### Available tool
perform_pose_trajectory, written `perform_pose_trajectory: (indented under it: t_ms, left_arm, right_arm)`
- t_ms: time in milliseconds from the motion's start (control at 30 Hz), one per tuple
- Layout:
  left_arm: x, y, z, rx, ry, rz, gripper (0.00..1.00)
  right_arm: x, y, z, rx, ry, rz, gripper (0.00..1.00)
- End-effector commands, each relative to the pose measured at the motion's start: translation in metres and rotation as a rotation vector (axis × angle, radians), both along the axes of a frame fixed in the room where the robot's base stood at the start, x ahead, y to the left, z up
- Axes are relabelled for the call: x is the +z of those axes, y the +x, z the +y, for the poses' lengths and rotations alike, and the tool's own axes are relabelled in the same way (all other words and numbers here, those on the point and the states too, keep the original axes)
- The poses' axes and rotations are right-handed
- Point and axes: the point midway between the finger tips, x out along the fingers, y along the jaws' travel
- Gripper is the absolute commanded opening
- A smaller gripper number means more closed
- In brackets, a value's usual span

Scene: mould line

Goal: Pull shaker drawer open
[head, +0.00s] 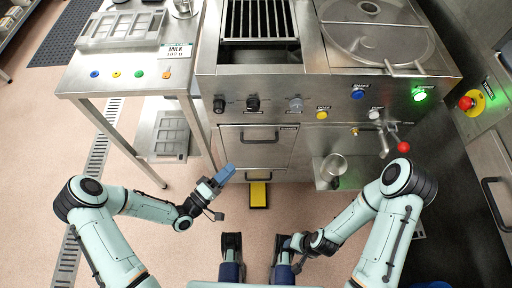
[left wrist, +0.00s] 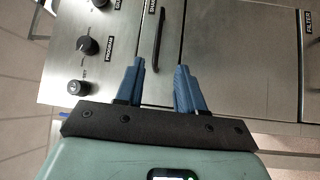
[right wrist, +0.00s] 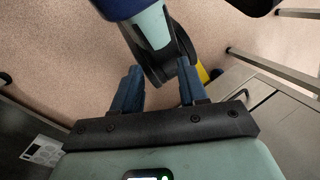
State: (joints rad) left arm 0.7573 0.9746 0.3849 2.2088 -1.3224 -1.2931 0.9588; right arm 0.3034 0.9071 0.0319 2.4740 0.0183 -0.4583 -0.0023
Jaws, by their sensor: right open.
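The steel drawer front (head: 240,156) is closed, flush in the cabinet below the knob panel. In the left wrist view the handle (left wrist: 158,40) shows beyond the open, empty fingers of my left gripper (left wrist: 160,66), in line with the gap. My right gripper (right wrist: 160,68) is open and empty, low near my base, with floor beyond its fingers.
Knobs (head: 252,103) sit above the drawer. A second handle (head: 258,178) is lower on the cabinet, with a yellow pedal (head: 258,194) below it. A side table (head: 130,75) stands at left. A metal cup (head: 334,165) and red-knobbed lever (head: 403,147) are at right.

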Motion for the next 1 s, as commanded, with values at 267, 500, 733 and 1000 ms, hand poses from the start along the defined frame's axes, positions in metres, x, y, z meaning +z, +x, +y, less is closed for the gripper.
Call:
perform_pose_trajectory:
  t_ms: [267, 500, 733, 1000]
  left_arm:
    - [0.008, 0.025, -0.024, -0.008, -0.009, -0.011, 0.38]
    - [0.014, 0.063, -0.059, -0.007, -0.008, -0.009, 0.38]
    - [0.018, 0.089, -0.082, -0.005, -0.007, -0.007, 0.38]
    - [0.02, 0.097, -0.089, -0.003, -0.006, -0.006, 0.38]
  right_arm:
    - [-0.001, 0.002, -0.001, -0.002, -0.003, -0.006, 0.43]
    - [-0.004, 0.006, -0.002, -0.006, -0.007, -0.017, 0.43]
    - [-0.006, 0.009, -0.004, -0.01, -0.011, -0.025, 0.43]
    - [-0.007, 0.01, -0.004, -0.012, -0.012, -0.027, 0.43]
